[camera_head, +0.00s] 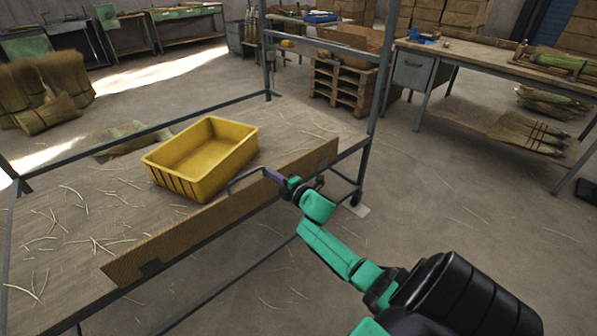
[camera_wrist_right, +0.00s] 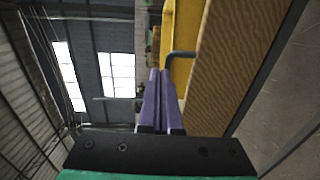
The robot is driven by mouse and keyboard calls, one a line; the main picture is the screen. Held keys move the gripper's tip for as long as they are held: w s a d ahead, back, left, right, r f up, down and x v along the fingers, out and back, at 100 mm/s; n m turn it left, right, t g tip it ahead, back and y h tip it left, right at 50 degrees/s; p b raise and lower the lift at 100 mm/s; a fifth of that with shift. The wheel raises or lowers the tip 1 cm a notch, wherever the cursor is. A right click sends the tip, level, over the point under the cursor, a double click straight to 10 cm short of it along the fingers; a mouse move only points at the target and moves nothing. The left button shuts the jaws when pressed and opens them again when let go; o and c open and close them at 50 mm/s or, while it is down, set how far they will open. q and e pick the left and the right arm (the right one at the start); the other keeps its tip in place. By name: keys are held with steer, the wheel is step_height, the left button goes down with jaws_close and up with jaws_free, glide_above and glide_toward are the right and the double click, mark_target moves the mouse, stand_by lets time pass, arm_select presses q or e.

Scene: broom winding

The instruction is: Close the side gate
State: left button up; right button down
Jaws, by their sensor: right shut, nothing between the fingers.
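The side gate (camera_head: 215,212) is a long brown ribbed panel along the near side of a metal-framed cart. It looks roughly upright, but I cannot tell its exact tilt or whether it is latched. A grey bent-rod handle (camera_head: 243,176) stands out at its upper edge. My right gripper (camera_head: 271,174) is shut and empty at the right end of this handle. In the right wrist view, the purple fingers (camera_wrist_right: 157,88) are together, with the handle (camera_wrist_right: 181,54) just beyond them and the gate (camera_wrist_right: 232,55) to the right. My left gripper is not in view.
A yellow crate (camera_head: 203,157) sits on the straw-strewn cart deck (camera_head: 75,215) behind the gate. A cart post (camera_head: 383,75) rises right of my gripper. A workbench (camera_head: 480,62) and pallet stack (camera_head: 340,85) stand behind. Floor at the right is mostly clear.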

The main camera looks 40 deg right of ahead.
steer(key=s+r+p, duration=0.1)
steer(key=s+r, duration=0.1)
steer(key=s, duration=0.8)
steer(key=s+a+f+m+g+p, duration=0.1)
steer(key=s+f+m+g, duration=0.3)
steer(key=f, duration=0.5)
steer(key=s+a+f+m+g+h+p, duration=0.1)
steer(key=s+a+f+m, duration=0.1)
steer(key=s+f, duration=0.5)
steer(key=s+a+f+m+g+p, duration=0.1)
steer(key=s+f+m+g, duration=0.2)
steer(key=f, duration=0.8)
arm_select(q)
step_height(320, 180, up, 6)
steer(key=p, duration=0.2)
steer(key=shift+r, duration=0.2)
arm_select(e)
steer(key=s+a+f+m+g, duration=0.3)
steer(key=s+a+f+g, duration=0.1)
steer(key=s, duration=0.8)
steer(key=s+a+f+m+g+y, duration=0.1)
steer(key=s+a+f+m+g, duration=0.2)
steer(key=s, duration=0.9)
step_height(320, 180, down, 6)
steer(key=a+g, duration=0.1)
steer(key=a, duration=0.2)
steer(key=shift+s+r, duration=0.15)
steer(key=shift+s, duration=0.1)
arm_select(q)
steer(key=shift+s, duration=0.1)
